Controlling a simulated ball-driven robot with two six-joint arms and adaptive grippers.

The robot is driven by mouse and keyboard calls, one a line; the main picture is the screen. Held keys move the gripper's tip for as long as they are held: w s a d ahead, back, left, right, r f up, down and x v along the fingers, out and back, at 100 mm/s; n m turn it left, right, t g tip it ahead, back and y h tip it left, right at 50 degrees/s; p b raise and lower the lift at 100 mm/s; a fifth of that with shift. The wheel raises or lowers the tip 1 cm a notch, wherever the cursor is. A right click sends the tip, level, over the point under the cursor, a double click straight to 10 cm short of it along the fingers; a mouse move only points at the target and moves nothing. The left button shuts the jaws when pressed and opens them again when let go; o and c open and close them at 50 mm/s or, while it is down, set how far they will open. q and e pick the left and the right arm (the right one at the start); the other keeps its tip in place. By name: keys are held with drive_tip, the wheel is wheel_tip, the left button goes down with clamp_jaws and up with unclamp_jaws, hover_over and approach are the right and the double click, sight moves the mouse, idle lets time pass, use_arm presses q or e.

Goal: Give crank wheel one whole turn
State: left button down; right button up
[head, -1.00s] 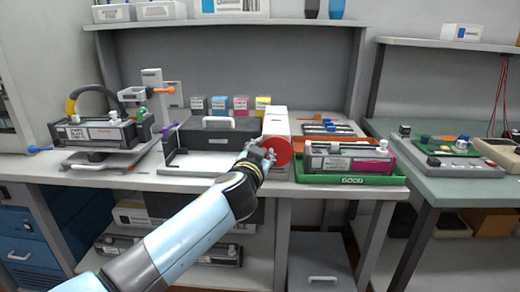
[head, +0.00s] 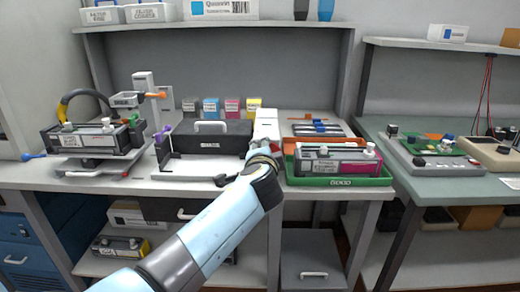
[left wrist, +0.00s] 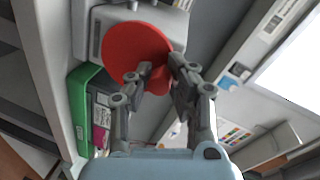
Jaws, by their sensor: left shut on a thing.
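The red round crank wheel (left wrist: 130,42) fills the upper middle of the left wrist view, on the side of a light grey housing (left wrist: 98,28). My left gripper (left wrist: 162,68) is at the wheel's face, its two fingers closed in on something at the wheel's edge. The grip itself is mostly hidden by the fingers, so I cannot see the handle clearly. In the head view my left arm covers nearly all of the wheel, and the gripper (head: 262,150) is in front of the white housing (head: 266,124). My right gripper does not show.
A green tray (head: 340,182) marked GOOD with a toner cartridge (head: 336,158) stands close to the right of the wheel. A black cartridge unit (head: 210,134) lies to the left. Small coloured boxes (head: 232,106) stand behind. A green bench (head: 440,180) is further right.

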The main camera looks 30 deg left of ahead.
use_arm(q)
drive_tip(key=m, duration=0.2)
drive_tip(key=d+m+y, duration=0.1)
drive_tip(key=shift+w+f+m+g, duration=0.2)
drive_tip(key=shift+w+m+g, duration=0.05)
drive_tip(key=shift+m+g, duration=0.05)
drive_tip(key=shift+w+d+m, duration=0.1)
drive_tip(key=shift+m, duration=0.2)
drive_tip(key=shift+r, duration=0.15)
drive_tip(key=c, duration=1.1)
unclamp_jaws()
drive_tip(key=shift+w+a, duration=0.15)
drive_tip(key=shift+a, duration=0.05)
drive_tip(key=shift+r, duration=0.1)
